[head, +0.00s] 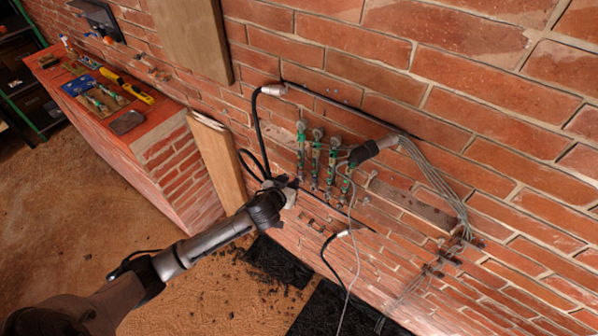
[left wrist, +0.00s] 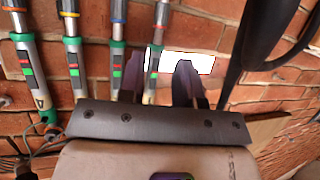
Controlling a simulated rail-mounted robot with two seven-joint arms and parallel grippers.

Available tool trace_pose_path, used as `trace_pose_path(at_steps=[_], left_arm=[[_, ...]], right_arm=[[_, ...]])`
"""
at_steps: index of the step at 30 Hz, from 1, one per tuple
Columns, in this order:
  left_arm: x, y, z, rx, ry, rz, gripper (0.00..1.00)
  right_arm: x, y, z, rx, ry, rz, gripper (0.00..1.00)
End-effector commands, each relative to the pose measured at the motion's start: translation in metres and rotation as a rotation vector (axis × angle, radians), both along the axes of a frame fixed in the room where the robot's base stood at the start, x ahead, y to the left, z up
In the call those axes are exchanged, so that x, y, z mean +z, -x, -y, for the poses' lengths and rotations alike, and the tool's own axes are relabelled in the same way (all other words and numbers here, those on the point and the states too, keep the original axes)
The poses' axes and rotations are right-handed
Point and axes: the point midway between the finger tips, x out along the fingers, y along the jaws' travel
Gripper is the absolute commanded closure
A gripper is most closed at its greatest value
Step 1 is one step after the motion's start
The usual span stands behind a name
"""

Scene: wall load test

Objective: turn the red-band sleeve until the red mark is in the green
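Several slim grey sleeves with green parts stand in a row on the brick wall. The sleeve (head: 301,150) at the left end of the row in the head view appears to be the red-band one. In the left wrist view this sleeve (left wrist: 159,40) runs between my finger tips, nearer the left finger; its band is barely visible at the top edge. Small red and green patches show on it; their exact alignment is too small to tell. My left gripper (head: 290,190) is open in the left wrist view (left wrist: 158,78), with a gap around the sleeve; contact is unclear. My right gripper is out of view.
A thick black cable (left wrist: 245,50) hangs close beside the left gripper. A dark connector (head: 372,149) with grey wires sits right of the sleeves. A wooden board (head: 218,160) leans by a brick counter (head: 150,120) with tools on top. Rubble lies on the floor.

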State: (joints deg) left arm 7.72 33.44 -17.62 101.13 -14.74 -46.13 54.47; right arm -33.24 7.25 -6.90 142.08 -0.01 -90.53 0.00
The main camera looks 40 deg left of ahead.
Motion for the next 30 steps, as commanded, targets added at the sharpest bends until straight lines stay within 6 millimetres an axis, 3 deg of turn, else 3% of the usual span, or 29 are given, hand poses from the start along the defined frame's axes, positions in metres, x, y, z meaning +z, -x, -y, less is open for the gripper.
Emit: trace_pose_path(at_steps=[6,12,19,30], left_arm=[[-0.016,-0.037,-0.01,0.001,-0.002,0.001,0.69],[-0.026,-0.059,-0.016,0.001,-0.002,-0.002,0.69],[-0.031,-0.071,-0.02,0.0,-0.002,-0.002,0.69],[-0.032,-0.073,-0.02,-0.001,-0.002,-0.001,0.69]], right_arm=[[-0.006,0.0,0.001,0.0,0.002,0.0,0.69],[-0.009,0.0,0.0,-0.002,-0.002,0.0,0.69],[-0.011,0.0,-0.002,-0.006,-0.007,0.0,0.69],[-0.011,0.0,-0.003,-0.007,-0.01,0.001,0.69]])
